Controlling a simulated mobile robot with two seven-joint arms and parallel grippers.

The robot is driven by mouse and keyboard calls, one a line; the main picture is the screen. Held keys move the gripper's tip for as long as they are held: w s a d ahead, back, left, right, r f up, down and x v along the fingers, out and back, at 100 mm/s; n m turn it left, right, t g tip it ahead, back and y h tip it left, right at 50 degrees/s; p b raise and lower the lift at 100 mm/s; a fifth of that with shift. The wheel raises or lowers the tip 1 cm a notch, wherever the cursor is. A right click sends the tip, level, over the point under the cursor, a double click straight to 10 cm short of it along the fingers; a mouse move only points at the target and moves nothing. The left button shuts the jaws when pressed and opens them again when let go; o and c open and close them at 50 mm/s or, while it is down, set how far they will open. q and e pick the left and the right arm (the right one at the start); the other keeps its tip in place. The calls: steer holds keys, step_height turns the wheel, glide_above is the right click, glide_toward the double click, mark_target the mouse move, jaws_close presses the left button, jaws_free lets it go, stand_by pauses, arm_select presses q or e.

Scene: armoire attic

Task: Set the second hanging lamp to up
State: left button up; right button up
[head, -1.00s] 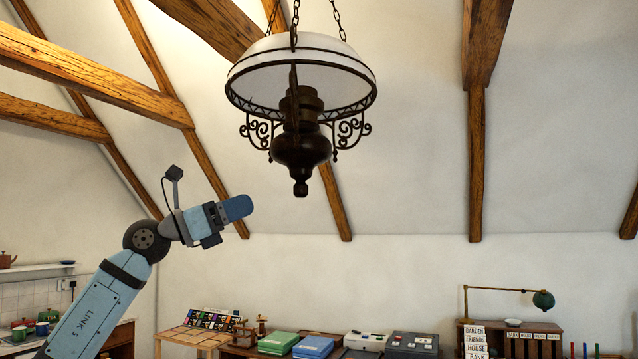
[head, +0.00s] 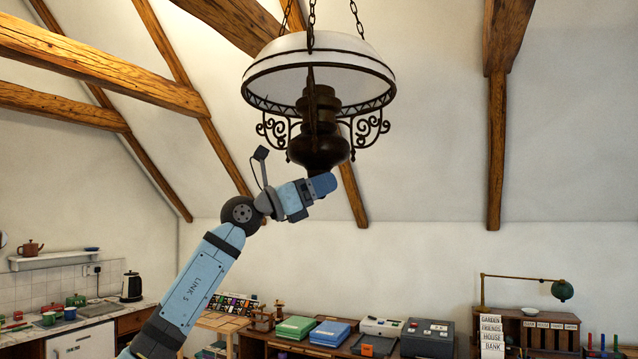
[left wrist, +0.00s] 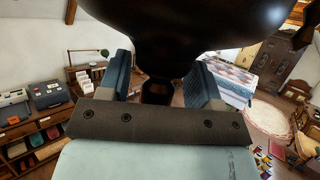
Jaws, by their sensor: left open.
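A hanging lamp (head: 319,70) with a white shade, dark metal rim and scrollwork hangs on chains in the upper middle of the head view. Its dark bulbous body (head: 318,150) hangs below the shade. My left gripper (head: 325,184) is at the lower end of this body and covers its bottom knob there. In the left wrist view the two fingers (left wrist: 160,82) are apart, with the dark body just above and the knob (left wrist: 157,92) between them. I cannot tell whether the fingers touch it. My right gripper is not in view.
Sloping wooden beams (head: 497,120) line the ceiling. Below, a long desk carries green and blue boxes (head: 322,333) and a grey case (head: 428,335). A green desk lamp (head: 562,290) stands at right. The air right of the hanging lamp is clear.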

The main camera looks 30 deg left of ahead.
arm_select(q)
steer(key=shift+c, duration=0.2)
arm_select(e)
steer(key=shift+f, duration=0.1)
arm_select(q)
jaws_close()
steer(key=shift+a+r+p, duration=0.1)
steer(key=shift+r+p, duration=0.2)
steer(key=shift+r, duration=0.15)
step_height(320, 180, up, 36)
steer(key=p, duration=0.9)
steer(key=shift+s+r, duration=0.1)
steer(key=shift+r, duration=0.65)
steer(key=shift+s+r, duration=0.1)
steer(key=shift+r, duration=0.1)
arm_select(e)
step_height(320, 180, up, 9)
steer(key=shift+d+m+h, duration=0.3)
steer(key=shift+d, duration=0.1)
